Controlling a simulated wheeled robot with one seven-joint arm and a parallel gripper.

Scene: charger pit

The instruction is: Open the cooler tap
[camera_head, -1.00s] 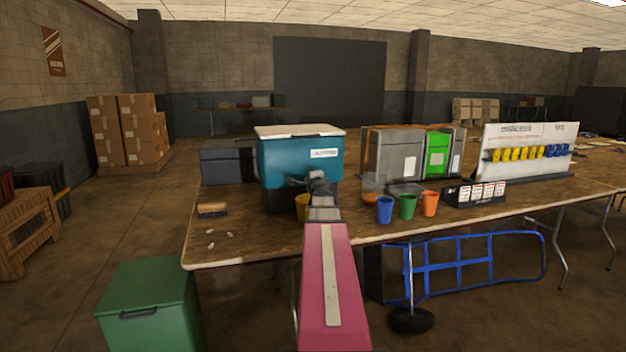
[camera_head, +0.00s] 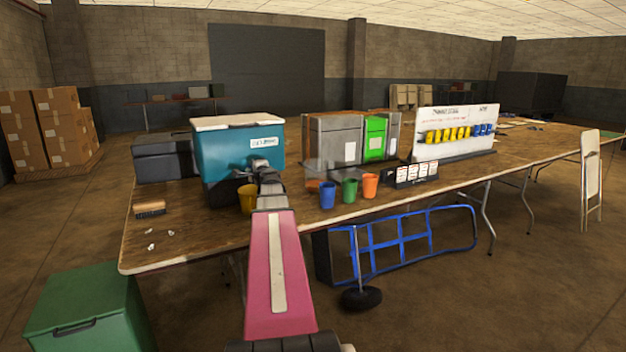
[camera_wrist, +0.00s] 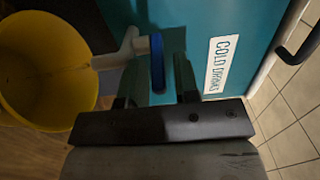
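The teal cooler (camera_head: 225,155) with a white lid stands on the wooden table, with its "COLD DRINKS" label facing me. In the wrist view its teal front (camera_wrist: 215,20) fills the upper middle. The tap (camera_wrist: 130,48) has a pale spout and a blue lever (camera_wrist: 157,62). A yellow cup (camera_wrist: 45,70) lies beside the spout's end in the wrist view; it also shows in the head view (camera_head: 246,200). My gripper (camera_wrist: 158,75) is open at the cooler front, its fingers on either side of the blue lever with gaps visible. In the head view my arm hides the tap.
Blue (camera_head: 328,195), green (camera_head: 349,190) and orange (camera_head: 370,186) cups stand right of my gripper. A brush (camera_head: 150,208) lies at the table's left. A green box (camera_head: 85,310) and a blue hand truck (camera_head: 400,243) are on the floor.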

